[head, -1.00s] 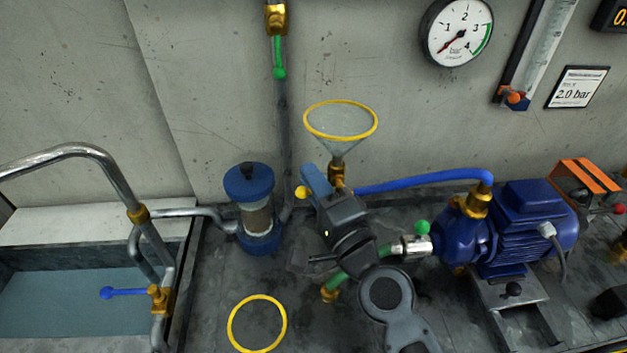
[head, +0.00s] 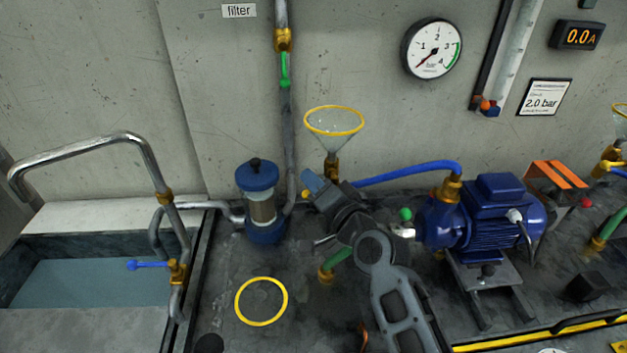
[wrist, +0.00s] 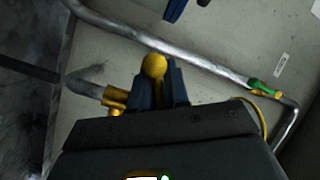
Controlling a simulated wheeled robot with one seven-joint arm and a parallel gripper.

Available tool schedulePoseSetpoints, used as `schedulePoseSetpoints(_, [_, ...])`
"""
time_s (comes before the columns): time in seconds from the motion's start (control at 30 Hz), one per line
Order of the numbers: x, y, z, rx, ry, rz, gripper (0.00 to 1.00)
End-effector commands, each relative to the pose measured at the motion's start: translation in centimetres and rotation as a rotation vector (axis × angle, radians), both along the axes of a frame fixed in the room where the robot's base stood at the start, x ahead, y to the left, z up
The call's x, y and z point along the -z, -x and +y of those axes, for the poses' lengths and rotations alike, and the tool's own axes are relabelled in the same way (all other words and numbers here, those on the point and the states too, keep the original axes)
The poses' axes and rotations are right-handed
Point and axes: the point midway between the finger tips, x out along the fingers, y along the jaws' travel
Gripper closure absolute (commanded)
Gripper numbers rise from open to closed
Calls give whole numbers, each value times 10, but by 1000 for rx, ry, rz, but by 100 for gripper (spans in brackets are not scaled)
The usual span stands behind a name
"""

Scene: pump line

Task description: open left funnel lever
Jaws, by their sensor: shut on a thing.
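The left funnel (head: 334,122), clear with a yellow rim, stands upright on a brass valve (head: 332,168) near the back wall. My gripper (head: 310,184) is at the left of this valve, shut on the yellow lever (head: 305,195). Only the lever's round yellow knob shows clearly beside the blue fingers. In the wrist view, the yellow knob of the lever (wrist: 153,66) sits between the two fingers of my gripper (wrist: 158,80). A brass fitting (wrist: 114,100) shows just left of the fingers. The lever's shaft is mostly hidden.
The blue filter (head: 258,200) stands left of my gripper. A blue hose (head: 408,168) runs right to the blue pump (head: 490,215). A green-handled valve (head: 285,68) is on the pipe above. A yellow ring (head: 261,301) lies on the bench in front. The sink (head: 90,290) is at left.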

Motion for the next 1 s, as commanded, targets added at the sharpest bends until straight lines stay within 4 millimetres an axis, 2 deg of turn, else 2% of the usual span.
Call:
schedulePoseSetpoints(0.4, [8,1,-5,0,214,1,100])
schedulePoseSetpoints(0.97, [11,1,-6,-1,251,2,100])
schedulePoseSetpoints(1.0, [11,1,-6,-1,251,2,84])
